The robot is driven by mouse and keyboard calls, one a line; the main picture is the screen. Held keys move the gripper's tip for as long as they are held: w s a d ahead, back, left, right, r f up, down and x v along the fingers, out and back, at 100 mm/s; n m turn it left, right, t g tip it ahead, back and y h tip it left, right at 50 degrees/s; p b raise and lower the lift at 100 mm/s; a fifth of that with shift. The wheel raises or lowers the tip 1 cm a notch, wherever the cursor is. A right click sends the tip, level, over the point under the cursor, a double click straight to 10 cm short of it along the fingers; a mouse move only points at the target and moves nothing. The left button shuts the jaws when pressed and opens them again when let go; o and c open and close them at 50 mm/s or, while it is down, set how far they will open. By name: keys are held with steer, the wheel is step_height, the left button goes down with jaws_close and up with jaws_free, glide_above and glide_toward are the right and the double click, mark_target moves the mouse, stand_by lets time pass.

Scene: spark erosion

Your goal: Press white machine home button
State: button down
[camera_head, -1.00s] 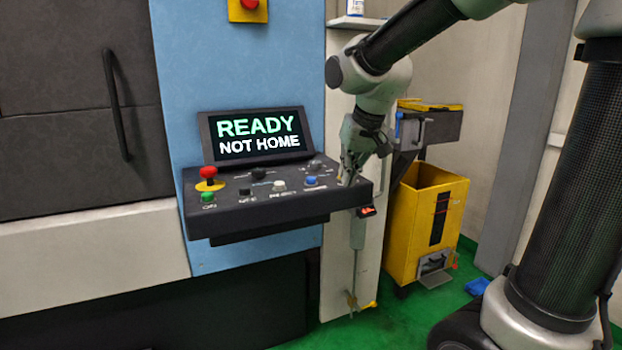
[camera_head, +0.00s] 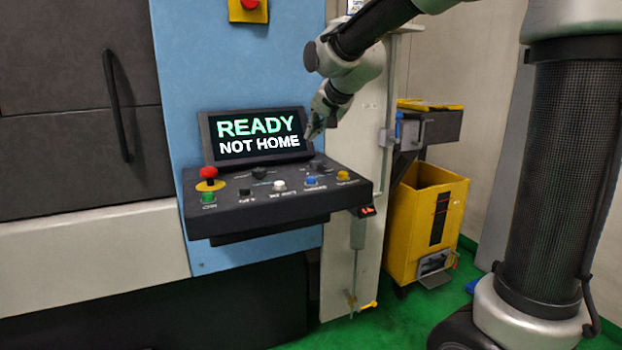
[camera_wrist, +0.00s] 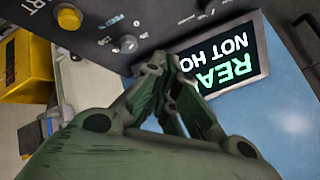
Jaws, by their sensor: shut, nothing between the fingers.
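The control panel (camera_head: 235,212) juts from the blue machine front, with a row of buttons. A white button (camera_head: 279,185) sits between a black button (camera_head: 245,191) and a blue button (camera_head: 311,181); its label is too small to read. The screen (camera_head: 255,136) reads READY, NOT HOME. My gripper (camera_head: 309,134) is shut and empty, raised above the panel by the screen's right edge. In the wrist view its fingertips (camera_wrist: 166,62) are together, partly covering the screen (camera_wrist: 222,90). The white button does not show in the wrist view.
A red stop button (camera_head: 208,172) and green button (camera_head: 208,197) are at the left. Knobs (camera_head: 318,165) line the rear. A yellow bin (camera_head: 428,215) stands to the right.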

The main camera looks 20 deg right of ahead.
steer(key=shift+f, duration=4.3)
steer(key=shift+f, duration=0.15)
steer(key=shift+f, duration=0.25)
steer(key=shift+f, duration=0.4)
steer(key=shift+r, duration=3.35)
